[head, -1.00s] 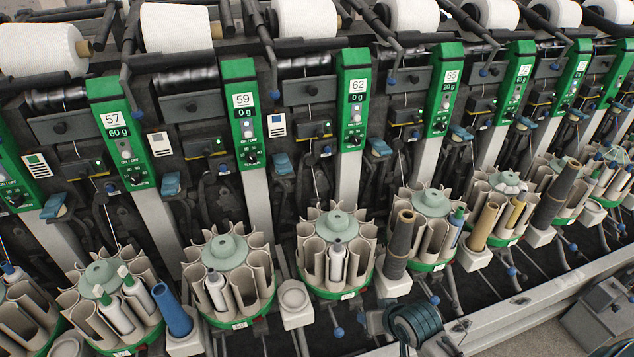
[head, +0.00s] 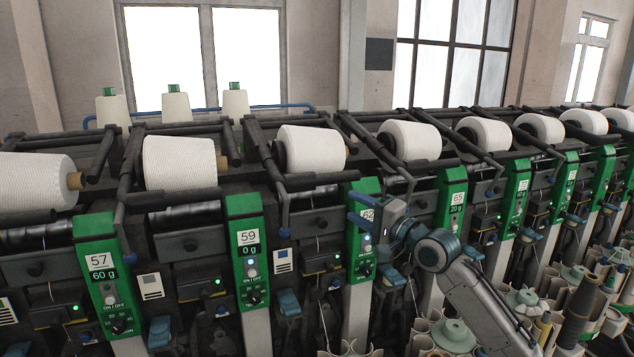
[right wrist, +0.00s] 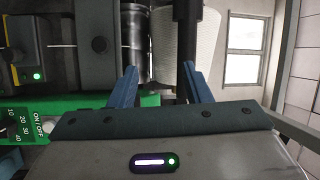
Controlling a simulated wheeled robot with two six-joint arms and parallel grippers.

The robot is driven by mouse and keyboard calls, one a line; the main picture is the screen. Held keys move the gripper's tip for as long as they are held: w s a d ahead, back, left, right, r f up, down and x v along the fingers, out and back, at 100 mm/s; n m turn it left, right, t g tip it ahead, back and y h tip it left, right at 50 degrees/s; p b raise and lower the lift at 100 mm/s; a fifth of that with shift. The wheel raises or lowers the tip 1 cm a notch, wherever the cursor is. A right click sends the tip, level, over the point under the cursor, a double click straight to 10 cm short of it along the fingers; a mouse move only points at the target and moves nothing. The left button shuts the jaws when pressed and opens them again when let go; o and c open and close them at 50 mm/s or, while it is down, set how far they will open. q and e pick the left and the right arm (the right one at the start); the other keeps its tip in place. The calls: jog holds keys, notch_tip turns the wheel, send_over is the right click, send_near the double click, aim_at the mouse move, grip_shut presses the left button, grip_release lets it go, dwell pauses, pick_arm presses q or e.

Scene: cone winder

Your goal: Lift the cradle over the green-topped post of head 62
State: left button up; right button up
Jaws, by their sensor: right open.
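The green-topped post of head 62 (head: 364,240) stands mid-picture in the head view, its label partly covered by my right gripper. The black cradle (head: 400,163) spans just above the post top, beside a white cone (head: 408,140); its lower lever is hidden behind my gripper. My right gripper (head: 354,207) is in front of the post's upper part, fingers toward the left. In the right wrist view the blue fingers (right wrist: 160,72) are spread, with nothing clearly held. A dark bar (right wrist: 188,40) runs close to the right fingertip; I cannot tell whether they touch. My left gripper is out of view.
The posts of head 59 (head: 246,255) and head 65 (head: 451,205) flank this one. Another white cone (head: 312,148) lies at the left, with a hanging black lever (head: 283,205) near it. Bobbin carousels (head: 455,336) stand below. The air in front is mostly open.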

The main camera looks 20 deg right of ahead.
aim_at(340, 179)
jog(key=shift+m+t, duration=0.4)
jog(key=shift+m, duration=0.1)
jog(key=w+r+p, duration=0.1)
jog(key=w+r, duration=0.1)
jog(key=w+r+p, duration=0.1)
jog(key=r, duration=0.1)
jog(key=shift+w+a+r, duration=0.1)
jog(key=shift+w+r, duration=0.2)
jog(key=shift+w, duration=0.05)
jog(key=p+x, duration=0.2)
jog(key=x, duration=0.3)
jog(key=shift+w+a, duration=0.1)
jog(key=shift+w, duration=0.05)
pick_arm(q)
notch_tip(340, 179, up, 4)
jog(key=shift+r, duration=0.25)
pick_arm(e)
jog(key=shift+w+a+f, duration=0.1)
jog(key=shift+w+a, duration=0.15)
jog(key=shift+w, duration=0.4)
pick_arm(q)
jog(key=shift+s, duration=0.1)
pick_arm(e)
jog(key=shift+c, duration=0.4)
